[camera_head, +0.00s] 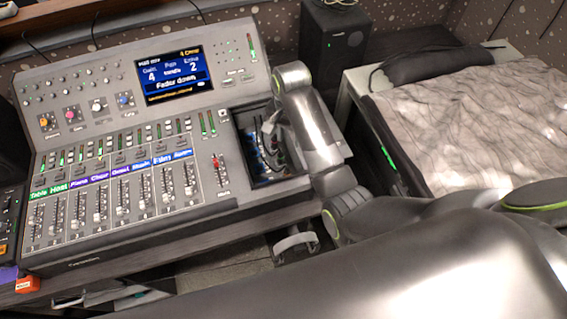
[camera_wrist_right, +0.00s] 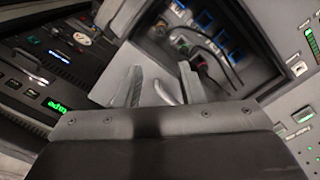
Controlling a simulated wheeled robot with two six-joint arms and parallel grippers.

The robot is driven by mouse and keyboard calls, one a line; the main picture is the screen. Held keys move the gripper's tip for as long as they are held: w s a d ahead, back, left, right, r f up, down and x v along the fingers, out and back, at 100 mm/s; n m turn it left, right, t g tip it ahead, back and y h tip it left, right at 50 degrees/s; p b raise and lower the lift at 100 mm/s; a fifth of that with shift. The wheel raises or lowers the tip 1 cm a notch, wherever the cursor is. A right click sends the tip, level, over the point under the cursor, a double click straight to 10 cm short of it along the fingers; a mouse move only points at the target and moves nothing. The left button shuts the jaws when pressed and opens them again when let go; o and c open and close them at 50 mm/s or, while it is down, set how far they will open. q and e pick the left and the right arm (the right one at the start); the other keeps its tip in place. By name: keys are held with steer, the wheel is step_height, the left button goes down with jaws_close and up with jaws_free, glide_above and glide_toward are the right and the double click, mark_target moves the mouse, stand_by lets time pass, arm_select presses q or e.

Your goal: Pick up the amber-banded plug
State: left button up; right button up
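My right gripper (camera_head: 270,122) is over the dark recess (camera_head: 244,122) at the right end of the mixing console, with the arm hiding part of it. In the right wrist view its two fingers (camera_wrist_right: 162,86) stand apart, with a small light-grey curved piece between them that I cannot identify. Thin dark and grey cables (camera_wrist_right: 205,38) run over blue sockets (camera_wrist_right: 205,20) just beyond the fingers. A reddish cable or plug (camera_wrist_right: 203,66) is close to the right finger. I cannot make out an amber band on any plug. My left gripper is not in view.
The console (camera_head: 120,130) has rows of faders and a lit screen (camera_head: 174,76). A black speaker (camera_head: 333,35) stands behind, and a cloth-covered surface (camera_head: 470,125) lies to the right. In the wrist view a black unit (camera_wrist_right: 50,55) with a green label is at the left.

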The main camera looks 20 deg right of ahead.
steer(key=b, duration=0.4)
glide_above(287, 170)
step_height(287, 170, down, 4)
steer(key=f+p, duration=0.1)
steer(key=f, duration=0.6)
steer(key=shift+d+f+p, duration=0.1)
steer(key=shift+d+p, duration=0.1)
steer(key=shift+p, duration=0.2)
steer(key=shift+s+f, duration=0.1)
steer(key=shift+f, duration=0.45)
steer(key=shift+a+f+p, duration=0.15)
steer(key=shift+f+p, duration=0.15)
steer(key=shift+f, duration=0.9)
steer(key=shift+a+f+p, duration=0.1)
steer(key=shift+f+p, duration=0.15)
steer(key=shift+f, duration=0.9)
steer(key=shift+c, duration=0.3)
jaws_close()
